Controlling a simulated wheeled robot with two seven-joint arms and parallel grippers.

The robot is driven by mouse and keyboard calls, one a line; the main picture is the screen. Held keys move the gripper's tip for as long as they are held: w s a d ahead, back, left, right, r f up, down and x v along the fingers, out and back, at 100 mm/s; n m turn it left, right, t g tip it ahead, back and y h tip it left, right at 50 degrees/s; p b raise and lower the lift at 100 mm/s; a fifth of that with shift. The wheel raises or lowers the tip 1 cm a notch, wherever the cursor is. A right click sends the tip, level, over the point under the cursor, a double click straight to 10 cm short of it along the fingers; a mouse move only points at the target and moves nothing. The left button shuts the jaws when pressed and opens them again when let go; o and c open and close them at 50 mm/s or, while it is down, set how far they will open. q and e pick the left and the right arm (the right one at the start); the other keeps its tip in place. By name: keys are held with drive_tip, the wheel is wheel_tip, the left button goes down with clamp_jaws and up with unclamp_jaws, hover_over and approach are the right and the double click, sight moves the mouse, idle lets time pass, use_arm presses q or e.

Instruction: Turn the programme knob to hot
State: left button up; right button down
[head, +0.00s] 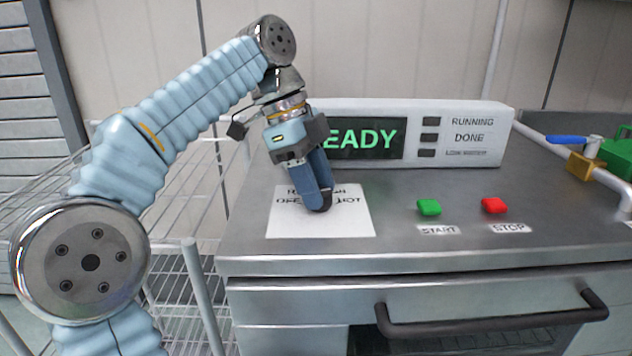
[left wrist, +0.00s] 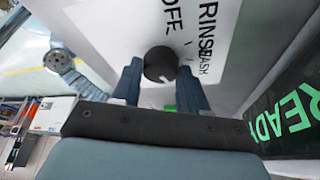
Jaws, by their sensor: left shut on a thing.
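The programme knob (left wrist: 160,62) is a small round black knob on a white label plate (head: 290,225). A pale mark shows on the lower part of its face in the left wrist view. My left gripper (head: 319,206) reaches down onto it from above, and its blue fingers (left wrist: 159,86) are shut on either side of the knob. In the head view the fingers hide most of the knob and the middle of the lettering. OFF reads left of the fingers and HOT (head: 349,201) right of them. OFF, RINSE and WASH read in the wrist view. My right gripper is out of view.
Behind the plate stands a display box (head: 478,150) reading READY, with dark indicator lamps. A green START button (head: 428,207) and a red STOP button (head: 494,205) sit to the right. A wire rack (head: 180,262) stands left; a dark handle (head: 490,325) runs along the front.

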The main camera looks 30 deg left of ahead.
use_arm(q)
drive_tip(key=o, duration=1)
